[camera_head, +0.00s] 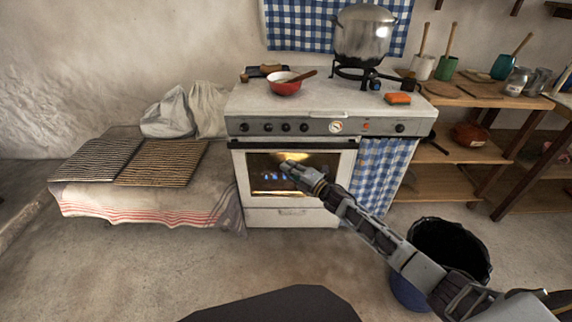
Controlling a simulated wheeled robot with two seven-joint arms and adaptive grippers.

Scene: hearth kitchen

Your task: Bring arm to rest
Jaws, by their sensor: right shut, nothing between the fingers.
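My right arm reaches in from the lower right, and its gripper (290,168) is in front of the oven door of the white stove (290,216). The gripper is shut with nothing in it. It overlaps the lit oven window in the picture; I cannot tell whether it touches the door. The oven door looks closed, and a warm glow shows behind its glass. My left gripper is not in view.
On the stove top are a red bowl (285,88), a large steel pot (363,40) on a burner and an orange sponge (398,98). A black-lined bin (450,245) stands below my right arm. Racks (162,162) lie on a cloth-covered bench at left. Floor at lower left is clear.

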